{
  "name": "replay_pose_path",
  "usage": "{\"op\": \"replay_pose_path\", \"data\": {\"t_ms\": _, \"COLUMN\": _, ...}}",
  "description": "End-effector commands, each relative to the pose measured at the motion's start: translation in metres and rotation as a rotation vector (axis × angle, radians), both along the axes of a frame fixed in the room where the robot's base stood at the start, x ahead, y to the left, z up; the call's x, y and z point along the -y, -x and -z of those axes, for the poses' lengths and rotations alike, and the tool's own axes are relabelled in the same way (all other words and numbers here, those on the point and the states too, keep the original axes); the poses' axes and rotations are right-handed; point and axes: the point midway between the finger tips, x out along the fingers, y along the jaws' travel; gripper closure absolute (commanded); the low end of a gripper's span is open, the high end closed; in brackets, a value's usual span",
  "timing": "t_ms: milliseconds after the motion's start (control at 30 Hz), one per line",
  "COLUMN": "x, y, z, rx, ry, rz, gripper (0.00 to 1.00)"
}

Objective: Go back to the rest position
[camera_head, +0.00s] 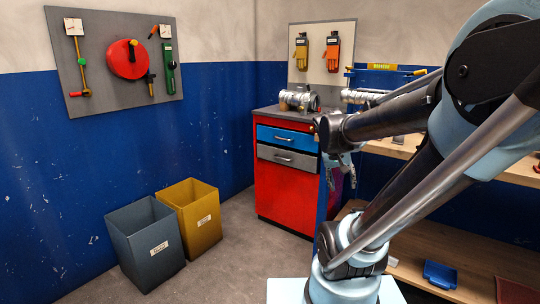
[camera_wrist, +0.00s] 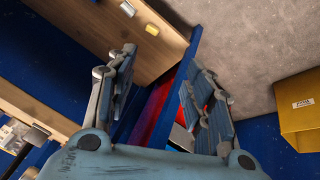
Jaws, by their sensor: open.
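My gripper (camera_head: 340,172) shows in the head view at the end of my raised arm, in front of the right side of the red cabinet (camera_head: 283,192). In the wrist view my gripper (camera_wrist: 160,65) has its two fingers spread apart. Nothing is held between them. Past the fingers, a strip of blue and red surfaces and a wooden shelf (camera_wrist: 105,25) show, seen tilted. My arm hides part of the workbench in the head view.
A grey bin (camera_head: 140,225) and a yellow bin (camera_head: 207,225) stand on the floor at left. A metal duct part (camera_head: 298,99) lies on the cabinet top. A wooden bench (camera_head: 400,148) with a lower shelf is at right, holding a blue tray (camera_head: 440,274). Floor before the cabinet is clear.

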Motion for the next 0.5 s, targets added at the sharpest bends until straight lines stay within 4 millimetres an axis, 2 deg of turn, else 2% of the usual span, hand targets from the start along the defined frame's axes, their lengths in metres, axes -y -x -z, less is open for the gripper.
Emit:
{"op": "replay_pose_path", "data": {"t_ms": 100, "x": -0.009, "y": 0.035, "z": 0.019, "rx": -0.048, "ry": -0.058, "rz": -0.044, "gripper": 0.53}}
{"op": "replay_pose_path", "data": {"t_ms": 300, "x": -0.031, "y": 0.086, "z": 0.050, "rx": -0.116, "ry": -0.163, "rz": -0.131, "gripper": 0.53}}
{"op": "replay_pose_path", "data": {"t_ms": 500, "x": -0.050, "y": 0.119, "z": 0.072, "rx": -0.154, "ry": -0.245, "rz": -0.206, "gripper": 0.53}}
